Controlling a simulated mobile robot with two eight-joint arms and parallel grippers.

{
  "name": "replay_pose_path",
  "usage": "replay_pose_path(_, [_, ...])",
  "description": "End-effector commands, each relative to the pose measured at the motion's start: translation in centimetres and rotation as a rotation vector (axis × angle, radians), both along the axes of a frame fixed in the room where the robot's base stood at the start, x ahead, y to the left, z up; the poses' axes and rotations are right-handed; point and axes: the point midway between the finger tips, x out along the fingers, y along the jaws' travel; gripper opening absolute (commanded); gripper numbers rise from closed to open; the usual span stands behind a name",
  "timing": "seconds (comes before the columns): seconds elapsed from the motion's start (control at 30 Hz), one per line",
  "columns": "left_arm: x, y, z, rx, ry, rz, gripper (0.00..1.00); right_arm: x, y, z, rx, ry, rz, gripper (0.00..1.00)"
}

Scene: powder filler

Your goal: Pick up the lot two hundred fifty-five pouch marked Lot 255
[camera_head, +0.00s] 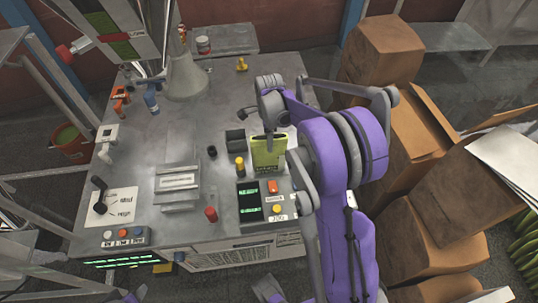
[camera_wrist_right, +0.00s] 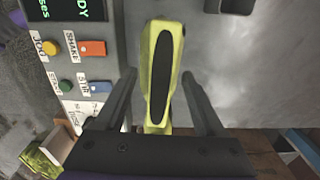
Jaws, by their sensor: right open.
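My right gripper (camera_head: 269,138) is over the pouch's top in the head view. In the right wrist view the pouch (camera_wrist_right: 149,48) shows from above, with a dark oval in its top. The open fingers of my right gripper (camera_wrist_right: 160,85) lie on either side of it, with visible gaps. My left gripper is not clearly in view.
The control panel (camera_head: 262,207) has coloured buttons. Cardboard boxes (camera_head: 400,135) are stacked on the right. A grey hopper cone (camera_head: 185,78) stands at the back. Another yellow-green item (camera_wrist_right: 42,157) is at the lower left of the wrist view.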

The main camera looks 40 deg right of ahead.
Motion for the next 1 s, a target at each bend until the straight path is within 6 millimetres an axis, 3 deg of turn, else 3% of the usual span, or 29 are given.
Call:
replay_pose_path(0.83, [-0.08,0.0,-0.53,0.0,0.002,0.0,0.5,0.01,0.01,-0.44,0.0,0.0,0.0,0.71])
replay_pose_path(0.87, [-0.08,0.0,-0.53,0.0,0.002,0.0,0.5,0.01,0.01,-0.44,0.0,0.0,0.0,0.69])
replay_pose_path(1.0, [-0.08,0.0,-0.53,0.0,0.002,0.0,0.5,0.01,0.01,-0.44,0.0,0.0,0.0,0.44])
